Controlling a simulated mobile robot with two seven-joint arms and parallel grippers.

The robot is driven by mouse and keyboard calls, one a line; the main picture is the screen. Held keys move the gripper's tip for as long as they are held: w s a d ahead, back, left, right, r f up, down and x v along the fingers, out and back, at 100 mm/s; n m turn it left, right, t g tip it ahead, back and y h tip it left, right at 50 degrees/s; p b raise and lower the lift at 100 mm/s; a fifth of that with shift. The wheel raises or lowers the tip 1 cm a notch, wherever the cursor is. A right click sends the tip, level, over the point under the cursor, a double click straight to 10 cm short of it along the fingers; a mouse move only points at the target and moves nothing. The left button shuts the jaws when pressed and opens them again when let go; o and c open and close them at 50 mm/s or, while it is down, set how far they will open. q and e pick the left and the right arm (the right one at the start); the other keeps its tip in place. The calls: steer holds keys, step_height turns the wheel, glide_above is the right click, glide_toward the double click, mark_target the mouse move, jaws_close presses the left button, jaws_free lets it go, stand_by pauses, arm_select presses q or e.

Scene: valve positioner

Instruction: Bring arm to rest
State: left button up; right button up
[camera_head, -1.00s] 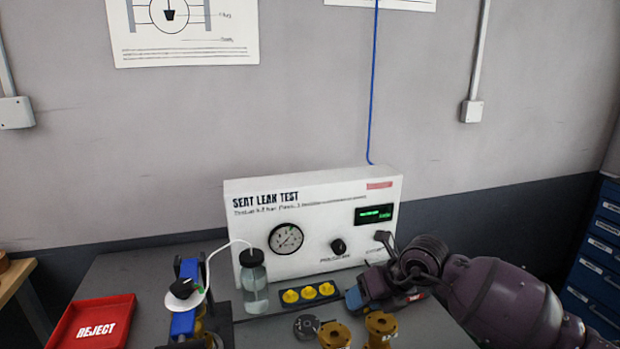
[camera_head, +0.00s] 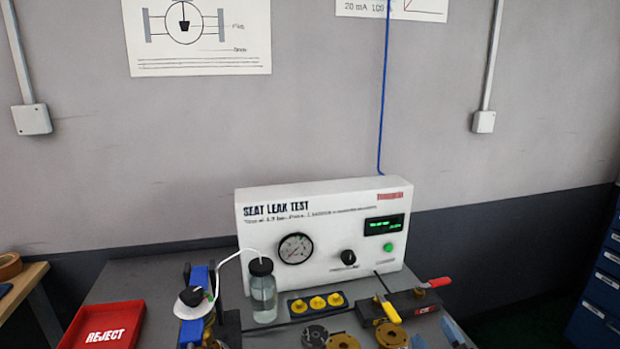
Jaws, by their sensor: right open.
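My right gripper (camera_head: 436,338) shows only by its blue-grey fingertips at the bottom edge, right of centre, over the front right of the bench. It is open, and I see nothing between the fingers. The rest of my right arm is out of view below. It is apart from the white seat leak test box (camera_head: 320,262), whose gauge, black knob, lit green display and green button are uncovered. My left gripper is not in view.
A dark block with red and yellow handles (camera_head: 404,303) lies close beyond my fingertips. Brass flanges (camera_head: 343,341), yellow plugs (camera_head: 317,303), a bottle (camera_head: 263,292) and a blue valve (camera_head: 198,300) stand further left. A red reject tray (camera_head: 104,328) is at far left.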

steer(key=s+d+f+m+g+h, duration=0.5)
steer(key=s+d+f+m+g, duration=0.3)
steer(key=s+f, duration=0.3)
steer(key=s+f+m+g+y, duration=0.1)
steer(key=s+f+g, duration=0.2)
steer(key=s+g, duration=0.35)
steer(key=s+f+m+g+y, duration=0.1)
steer(key=s+f+g, duration=0.2)
steer(key=s, duration=0.7)
steer(key=w+a+f+t+y, duration=0.1)
steer(key=w+f+t, duration=0.7)
steer(key=f+t, duration=0.1)
steer(key=shift+f+n, duration=0.3)
